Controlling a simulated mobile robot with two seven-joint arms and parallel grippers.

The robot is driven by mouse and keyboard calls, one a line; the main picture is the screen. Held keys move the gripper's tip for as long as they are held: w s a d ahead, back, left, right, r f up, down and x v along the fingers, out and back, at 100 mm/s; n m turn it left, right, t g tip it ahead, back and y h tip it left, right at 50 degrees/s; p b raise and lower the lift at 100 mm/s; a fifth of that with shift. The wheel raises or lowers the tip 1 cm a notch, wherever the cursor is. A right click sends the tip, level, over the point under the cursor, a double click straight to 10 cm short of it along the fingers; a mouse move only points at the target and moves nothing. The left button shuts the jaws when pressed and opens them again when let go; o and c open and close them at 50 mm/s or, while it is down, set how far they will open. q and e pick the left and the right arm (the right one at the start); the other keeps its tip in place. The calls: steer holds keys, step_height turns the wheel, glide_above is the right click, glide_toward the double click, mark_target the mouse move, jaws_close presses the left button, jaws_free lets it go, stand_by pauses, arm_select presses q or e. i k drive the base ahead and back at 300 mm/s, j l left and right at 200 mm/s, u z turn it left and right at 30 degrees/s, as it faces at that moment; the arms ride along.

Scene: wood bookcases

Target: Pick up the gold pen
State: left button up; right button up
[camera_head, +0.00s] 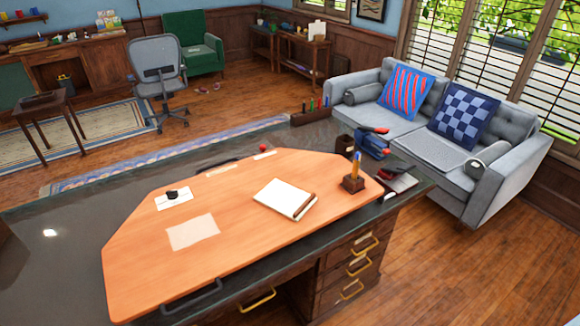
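A small brown holder (353,184) stands on the right part of the orange desk mat. A slim gold-yellow pen (355,168) stands upright in it, with a blue item close beside or behind it. The two overlap, so I cannot tell them fully apart. The pen's lower end is hidden in the holder. Neither of my grippers is in view.
The dark desk (60,265) carries the orange mat (150,270), a notepad (285,198), a sealed envelope (173,199) and a paper sheet (193,232). A dark cup (345,145) and blue-red item (372,145) stand behind the holder. Floor right of the desk is clear.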

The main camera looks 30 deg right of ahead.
mark_target(354, 176)
steer(key=l+u, duration=0.9)
steer(key=u, duration=0.15)
steer(key=k+l+u, duration=0.2)
steer(key=l, duration=0.15)
steer(key=l+u, duration=0.25)
steer(key=k+l+u, duration=0.2)
steer(key=l, duration=0.15)
steer(key=k+l+u, duration=0.15)
steer(key=l, duration=0.2)
steer(key=k+l+u, duration=0.1)
steer(key=l, duration=0.2)
steer(key=k+l+u, duration=0.15)
steer(key=k+l, duration=0.75)
steer(key=l, duration=0.25)
